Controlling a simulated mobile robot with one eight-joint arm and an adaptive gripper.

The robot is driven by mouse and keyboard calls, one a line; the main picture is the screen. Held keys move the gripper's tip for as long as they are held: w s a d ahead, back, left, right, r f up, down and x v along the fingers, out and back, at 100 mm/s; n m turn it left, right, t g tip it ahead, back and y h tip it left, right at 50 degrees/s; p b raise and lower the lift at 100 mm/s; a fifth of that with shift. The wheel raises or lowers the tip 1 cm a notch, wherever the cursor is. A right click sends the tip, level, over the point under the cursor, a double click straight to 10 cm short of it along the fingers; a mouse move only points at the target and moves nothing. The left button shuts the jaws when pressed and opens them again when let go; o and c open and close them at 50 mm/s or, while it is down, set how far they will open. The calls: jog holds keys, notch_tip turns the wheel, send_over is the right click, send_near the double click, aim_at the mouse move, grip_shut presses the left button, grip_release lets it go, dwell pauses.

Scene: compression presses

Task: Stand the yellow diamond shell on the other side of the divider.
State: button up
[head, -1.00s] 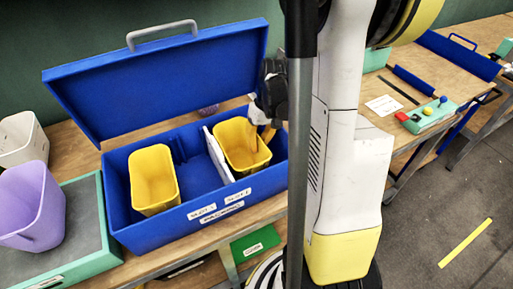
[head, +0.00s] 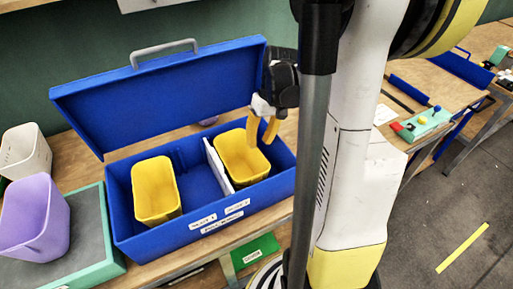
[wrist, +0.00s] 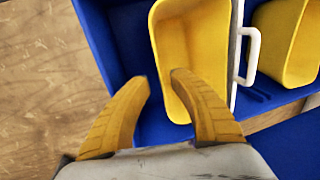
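Two open yellow shells stand upright in a blue box, one on each side of a white divider (head: 217,163). The left shell (head: 155,192) and right shell (head: 236,165) look alike; I cannot tell which is the diamond one. My gripper (head: 262,140) is at the back right rim of the right shell, its yellow fingers apart. In the wrist view, my gripper (wrist: 162,78) is open and empty. One fingertip overlaps the near shell (wrist: 200,45) and the other is outside it. The far shell (wrist: 292,40) is beyond the divider (wrist: 236,50).
The blue box (head: 150,243) has its lid (head: 170,92) raised behind it, with a grey handle. A purple bin (head: 35,215) and a white bin (head: 25,150) stand at left, by a green-edged tray (head: 95,235). A green card (head: 255,250) is below the box's front.

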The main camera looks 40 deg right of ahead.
jog(key=a+p+v, duration=0.1)
jog(key=v, duration=0.3)
jog(key=s+a+r+n+t+h, duration=0.1)
jog(key=s+a+r+t, duration=0.1)
jog(key=a, duration=0.8)
jog(key=s+a+r+n+t+h, duration=0.1)
jog(key=s+a+r+n+t, duration=0.1)
jog(key=a+r+t, duration=0.2)
jog(key=a+r, duration=0.3)
jog(key=a, duration=0.4)
jog(key=shift+s+r+t, duration=0.2)
jog(key=shift+s+t, duration=0.1)
jog(key=shift+s, duration=0.05)
jog(key=shift+a, duration=0.1)
